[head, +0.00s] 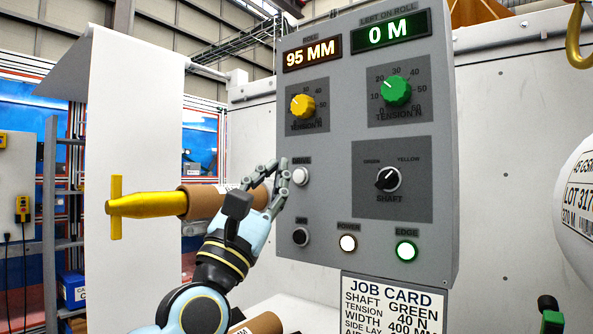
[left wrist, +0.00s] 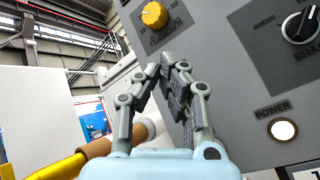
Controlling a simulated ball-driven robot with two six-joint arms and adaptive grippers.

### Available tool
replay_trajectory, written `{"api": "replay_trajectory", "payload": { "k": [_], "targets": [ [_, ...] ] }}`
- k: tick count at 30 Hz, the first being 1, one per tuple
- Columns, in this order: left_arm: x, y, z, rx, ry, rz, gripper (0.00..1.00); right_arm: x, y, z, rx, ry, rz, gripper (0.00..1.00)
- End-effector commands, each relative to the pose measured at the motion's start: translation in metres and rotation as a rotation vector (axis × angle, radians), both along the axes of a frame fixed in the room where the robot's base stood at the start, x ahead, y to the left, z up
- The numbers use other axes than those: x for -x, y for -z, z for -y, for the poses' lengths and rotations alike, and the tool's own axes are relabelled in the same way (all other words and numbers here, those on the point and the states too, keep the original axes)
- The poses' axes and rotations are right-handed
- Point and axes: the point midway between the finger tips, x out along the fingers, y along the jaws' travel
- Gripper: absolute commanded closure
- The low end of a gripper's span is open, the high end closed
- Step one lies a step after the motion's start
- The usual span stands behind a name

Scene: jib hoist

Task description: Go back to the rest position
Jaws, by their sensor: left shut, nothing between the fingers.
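My left gripper (head: 277,178) is in front of the grey control panel (head: 337,205), at the panel's left edge, with its fingertips beside a white push button (head: 300,176). I cannot tell whether it touches the panel. In the left wrist view the fingers (left wrist: 168,66) lean together at the tips, shut and empty. The yellow tension knob (head: 303,105), green tension knob (head: 397,90) and black shaft selector (head: 388,179) show on the panel. The displays read 95 MM and 0 M. My right gripper is not in view.
A gold shaft (head: 150,204) with a brown core (head: 208,200) sticks out left, behind my left arm. A white web (head: 133,130) hangs behind it. A job card (head: 392,303) hangs below the panel. A white roll (head: 577,190) and a yellow hook (head: 577,50) are at right.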

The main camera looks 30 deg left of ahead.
Motion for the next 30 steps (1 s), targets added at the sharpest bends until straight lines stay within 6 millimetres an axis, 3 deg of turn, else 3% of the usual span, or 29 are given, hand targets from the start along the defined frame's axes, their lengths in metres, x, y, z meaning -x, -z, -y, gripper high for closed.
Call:
{"api": "replay_trajectory", "payload": {
  "k": [7,24,27,29,30],
  "targets": [
    [0.021,-0.001,-0.002,-0.001,-0.001,0.0,1.0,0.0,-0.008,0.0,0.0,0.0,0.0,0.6],
    [0.021,0.002,0.0,-0.015,-0.006,-0.011,1.0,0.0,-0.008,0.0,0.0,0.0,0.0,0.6],
    [0.017,0.019,0.014,-0.135,-0.044,-0.091,1.0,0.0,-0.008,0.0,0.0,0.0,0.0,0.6],
    [0.013,0.041,0.029,-0.283,-0.087,-0.182,1.0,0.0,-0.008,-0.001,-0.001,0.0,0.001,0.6],
    [0.012,0.061,0.041,-0.417,-0.121,-0.257,1.0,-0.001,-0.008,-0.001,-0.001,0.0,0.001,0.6]
  ]
}}
